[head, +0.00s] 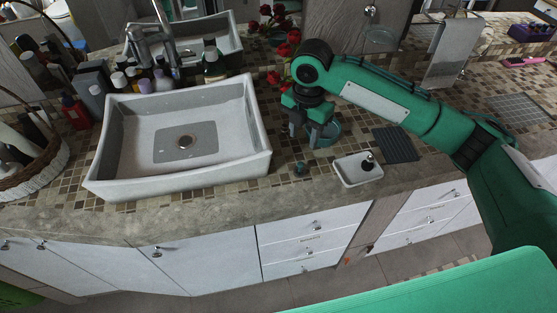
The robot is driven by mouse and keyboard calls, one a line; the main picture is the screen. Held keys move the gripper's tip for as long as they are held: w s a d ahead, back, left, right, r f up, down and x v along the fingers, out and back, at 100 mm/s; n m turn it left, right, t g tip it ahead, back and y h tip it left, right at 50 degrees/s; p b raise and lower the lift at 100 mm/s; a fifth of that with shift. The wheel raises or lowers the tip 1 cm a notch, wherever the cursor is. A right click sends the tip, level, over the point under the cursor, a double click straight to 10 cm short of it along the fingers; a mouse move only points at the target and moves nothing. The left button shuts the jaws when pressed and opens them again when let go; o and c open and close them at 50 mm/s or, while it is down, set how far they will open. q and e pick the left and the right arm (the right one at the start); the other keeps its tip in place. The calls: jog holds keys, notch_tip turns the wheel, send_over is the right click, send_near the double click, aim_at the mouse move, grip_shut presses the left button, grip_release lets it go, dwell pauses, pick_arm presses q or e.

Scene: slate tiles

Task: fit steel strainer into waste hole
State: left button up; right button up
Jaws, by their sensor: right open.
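The white rectangular sink (120,165) stands on the counter at left. Its waste hole (185,142) shows as a small round metal ring in a grey patch on the basin floor. A small dark piece with a knob (367,163), perhaps the strainer, lies in a white dish (349,178) right of the sink; its steel finish cannot be made out. My left gripper is out of view.
A small dark cylinder (300,168) stands near the sink's right front corner. A dark ribbed mat (396,145) lies right of the dish. Several bottles (145,84) and the faucet (165,40) line the back of the sink. A wicker basket (40,170) is at far left.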

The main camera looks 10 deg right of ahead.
jog(key=p, duration=0.1)
send_over(301, 164)
jog(key=f, duration=0.6)
jog(key=shift+s+d+f, duration=0.1)
jog(key=shift+s+f, duration=0.15)
jog(key=shift+f, duration=0.05)
jog(key=shift+w+f+p, duration=0.1)
jog(key=shift+f+p, duration=0.35)
jog(key=shift+f, duration=0.45)
jog(key=f, duration=0.2)
jog(key=f+p, duration=0.1)
jog(key=shift+w+f, duration=0.2)
jog(key=shift+f, duration=0.15)
jog(key=shift+f+p, duration=0.3)
jog(key=shift+f, duration=0.2)
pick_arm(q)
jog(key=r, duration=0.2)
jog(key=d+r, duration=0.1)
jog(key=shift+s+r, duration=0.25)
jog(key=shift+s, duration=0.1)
pick_arm(e)
grip_shut()
